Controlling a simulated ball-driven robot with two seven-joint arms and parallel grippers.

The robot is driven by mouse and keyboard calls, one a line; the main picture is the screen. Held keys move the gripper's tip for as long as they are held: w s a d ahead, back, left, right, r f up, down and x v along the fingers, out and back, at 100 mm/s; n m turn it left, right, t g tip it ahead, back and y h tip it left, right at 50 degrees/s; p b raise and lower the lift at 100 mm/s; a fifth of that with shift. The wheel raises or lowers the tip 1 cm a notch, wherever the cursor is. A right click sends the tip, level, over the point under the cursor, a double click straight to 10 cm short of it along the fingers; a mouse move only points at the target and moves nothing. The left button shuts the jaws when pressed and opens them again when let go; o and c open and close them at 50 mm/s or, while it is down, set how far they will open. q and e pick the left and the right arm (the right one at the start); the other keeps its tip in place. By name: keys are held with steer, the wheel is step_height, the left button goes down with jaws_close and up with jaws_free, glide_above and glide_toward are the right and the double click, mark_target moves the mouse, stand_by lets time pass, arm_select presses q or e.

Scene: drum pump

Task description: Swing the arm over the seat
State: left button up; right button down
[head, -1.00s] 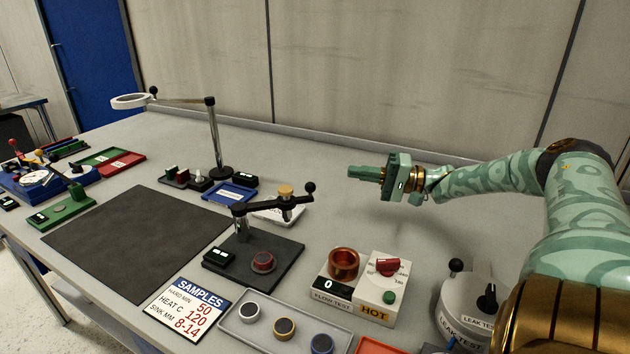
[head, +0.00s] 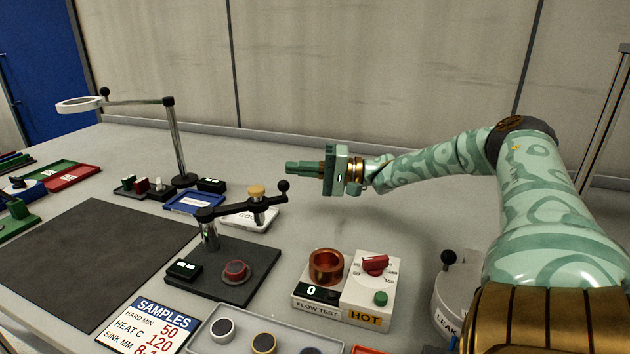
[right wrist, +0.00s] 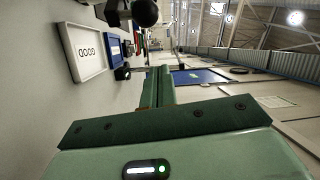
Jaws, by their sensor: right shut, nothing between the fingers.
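The black swing arm (head: 235,208) sits on a metal post (head: 209,235) at the back left of a dark base plate (head: 215,290). It points right and carries a yellow-topped plunger (head: 257,192). Its free end has a black ball knob (head: 283,186). The seat (head: 236,271), a round grey piece with a red ring, is on the plate, and the arm is not over it. My right gripper (head: 290,168) is shut and empty, its tips appearing just above the knob in the head view. In the right wrist view a dark ball (right wrist: 145,12) shows beyond the fingers (right wrist: 158,88).
A white GOOD tray (head: 262,222) lies under the arm's far end. A flow tester with a copper cup (head: 326,267) and a HOT box (head: 372,290) stand right of the plate. A sample tray (head: 285,340) is in front. A magnifier stand (head: 178,140) rises at the back left.

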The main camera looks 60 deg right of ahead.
arm_select(q)
steer(key=w+r+p, duration=0.1)
steer(key=p, duration=0.1)
steer(key=shift+d+r+p, duration=0.1)
steer(key=shift+r+p, duration=0.1)
steer(key=shift+p, duration=0.1)
arm_select(e)
steer(key=a, duration=0.1)
steer(key=s+a, duration=0.1)
steer(key=a, duration=0.1)
steer(key=shift+s+a+f, duration=0.25)
steer(key=shift+a, duration=0.05)
arm_select(q)
steer(key=w+r+t+p, duration=0.1)
steer(key=w+r+p, duration=0.2)
steer(key=r+p, duration=0.6)
steer(key=w+r+t+p, duration=0.1)
steer(key=w+r+p, duration=0.3)
steer(key=r+p, duration=0.4)
steer(key=shift+r+p, duration=0.35)
steer(key=shift+p, duration=0.65)
arm_select(e)
steer(key=s+a+m+t+h, duration=0.2)
steer(key=s+a+m+h, duration=0.2)
steer(key=s+a+h, duration=0.2)
steer(key=shift+s+a+t, duration=0.15)
steer(key=shift+s+t, duration=0.15)
steer(key=shift+s, duration=0.15)
